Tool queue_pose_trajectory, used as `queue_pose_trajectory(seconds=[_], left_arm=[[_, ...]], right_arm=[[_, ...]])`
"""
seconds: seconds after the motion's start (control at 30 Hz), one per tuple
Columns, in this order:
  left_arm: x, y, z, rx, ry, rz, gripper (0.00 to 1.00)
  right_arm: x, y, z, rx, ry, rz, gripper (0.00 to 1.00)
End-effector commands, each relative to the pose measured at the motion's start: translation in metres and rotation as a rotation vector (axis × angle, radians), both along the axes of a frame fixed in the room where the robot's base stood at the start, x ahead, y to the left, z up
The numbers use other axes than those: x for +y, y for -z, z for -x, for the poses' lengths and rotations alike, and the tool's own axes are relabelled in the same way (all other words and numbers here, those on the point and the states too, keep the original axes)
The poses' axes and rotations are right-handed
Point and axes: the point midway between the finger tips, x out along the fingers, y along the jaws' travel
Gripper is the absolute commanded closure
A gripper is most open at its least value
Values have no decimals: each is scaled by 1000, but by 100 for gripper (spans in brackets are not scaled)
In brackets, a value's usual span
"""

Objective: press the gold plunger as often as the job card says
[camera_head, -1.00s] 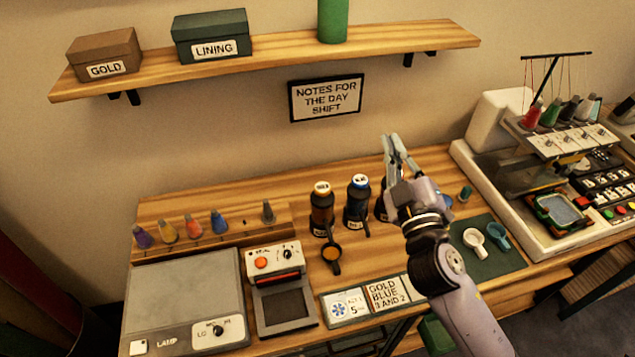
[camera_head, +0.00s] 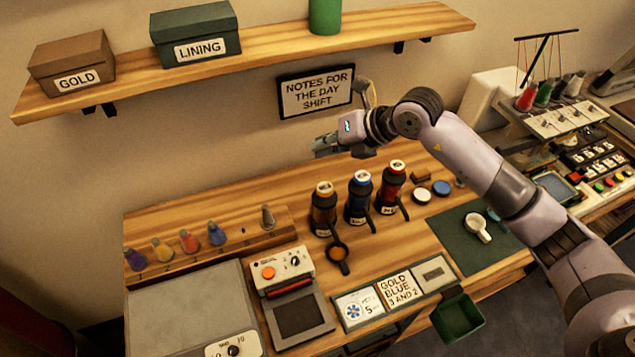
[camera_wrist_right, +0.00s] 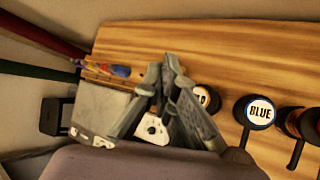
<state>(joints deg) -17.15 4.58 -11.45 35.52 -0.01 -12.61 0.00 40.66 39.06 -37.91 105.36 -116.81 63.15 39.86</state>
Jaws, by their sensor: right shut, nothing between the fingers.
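The gold plunger (camera_head: 323,188) is the left of three pump tops on dark bottles. The blue plunger (camera_head: 361,179) and the red plunger (camera_head: 397,167) stand to its right. The job card (camera_head: 401,288) reads "GOLD BLUE 3 AND 2". My right gripper (camera_head: 322,146) is shut and empty, in the air above the gold bottle and apart from it. In the right wrist view, the shut fingers (camera_wrist_right: 172,68) partly hide the gold bottle's top (camera_wrist_right: 206,99); the blue top (camera_wrist_right: 260,111) shows clearly. My left gripper is not in view.
A dark cup with orange contents (camera_head: 338,254) stands in front of the gold bottle. A device with an orange button (camera_head: 268,272) is left of it. Thread cones (camera_head: 189,240) stand at the back left. A shelf (camera_head: 275,47) and a sign (camera_head: 316,92) are behind my gripper.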

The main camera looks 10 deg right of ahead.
Motion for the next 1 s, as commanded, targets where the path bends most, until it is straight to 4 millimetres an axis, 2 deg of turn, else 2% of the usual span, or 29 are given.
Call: queue_pose_trajectory(seconds=[0.03, 0.17, 0.63, 0.77, 1.0], left_arm=[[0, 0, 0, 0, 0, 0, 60], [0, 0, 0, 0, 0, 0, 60], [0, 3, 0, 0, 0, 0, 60], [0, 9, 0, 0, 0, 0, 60], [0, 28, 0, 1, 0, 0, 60]], right_arm=[[-8, 2, -3, 3, 12, 30, 100], [-16, 4, -6, 8, 26, 66, 100], [-15, 9, -5, 9, 26, 64, 100], [-15, 19, -5, 10, 25, 65, 100], [-15, 51, -4, 11, 24, 64, 100]])
